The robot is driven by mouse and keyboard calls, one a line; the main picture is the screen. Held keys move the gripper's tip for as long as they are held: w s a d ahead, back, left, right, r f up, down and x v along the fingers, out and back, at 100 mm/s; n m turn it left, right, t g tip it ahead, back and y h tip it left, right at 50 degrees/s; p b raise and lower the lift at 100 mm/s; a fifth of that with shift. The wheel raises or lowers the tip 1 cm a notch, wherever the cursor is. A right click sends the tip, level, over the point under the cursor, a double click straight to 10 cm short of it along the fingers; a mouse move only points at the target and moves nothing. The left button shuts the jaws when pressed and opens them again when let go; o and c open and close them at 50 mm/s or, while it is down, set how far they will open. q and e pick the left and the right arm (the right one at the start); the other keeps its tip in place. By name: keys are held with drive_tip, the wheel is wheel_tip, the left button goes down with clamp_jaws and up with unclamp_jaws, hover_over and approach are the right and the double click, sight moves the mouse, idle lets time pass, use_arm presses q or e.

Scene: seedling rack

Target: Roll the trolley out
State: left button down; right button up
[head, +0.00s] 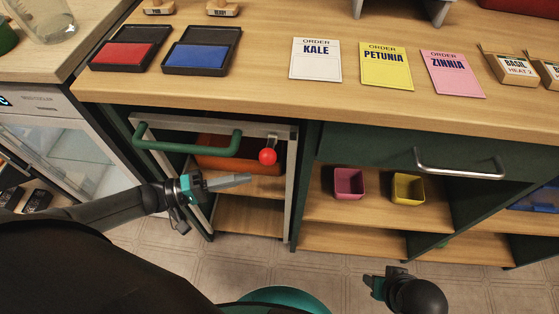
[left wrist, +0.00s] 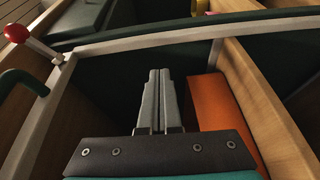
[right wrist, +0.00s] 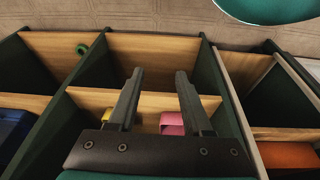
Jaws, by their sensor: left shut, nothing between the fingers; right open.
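The trolley (head: 292,190) stands in the bay under the counter, a pale metal frame with wooden shelves. Its green handle (head: 190,142) runs across the upper front; part also shows in the left wrist view (left wrist: 22,80). A lever with a red knob (head: 267,157) is at the front right; the knob shows at the upper left of the left wrist view (left wrist: 18,32). My left gripper (head: 250,179) is shut and empty, below the handle and knob in the head view. Its closed fingers show in the left wrist view (left wrist: 158,72). My right gripper (right wrist: 158,72) is open and empty.
An orange box (head: 225,158) sits inside the trolley. Right of it are shelves with a pink pot (head: 349,183) and a yellow pot (head: 407,188), below a drawer handle (head: 460,165). A glass-fronted cooler (head: 75,155) stands at the left. Bare tiled floor (head: 330,270) lies in front.

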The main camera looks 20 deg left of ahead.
use_arm(q)
drive_tip(key=b+x, duration=0.1)
drive_tip(key=x, duration=0.9)
drive_tip(key=shift+s+d+r+b, duration=0.15)
drive_tip(key=shift+d+r+b, duration=0.05)
drive_tip(key=shift+r+b, duration=0.2)
use_arm(e)
drive_tip(key=shift+t, duration=0.4)
drive_tip(key=r, duration=0.2)
drive_tip(key=w+r, duration=0.1)
drive_tip(key=r, duration=0.1)
drive_tip(key=shift+a+r, duration=0.1)
drive_tip(key=shift+r, duration=0.05)
use_arm(q)
drive_tip(key=shift+s+g+h, duration=0.1)
drive_tip(key=shift+g+h, duration=0.2)
use_arm(e)
drive_tip(key=shift+s, duration=0.1)
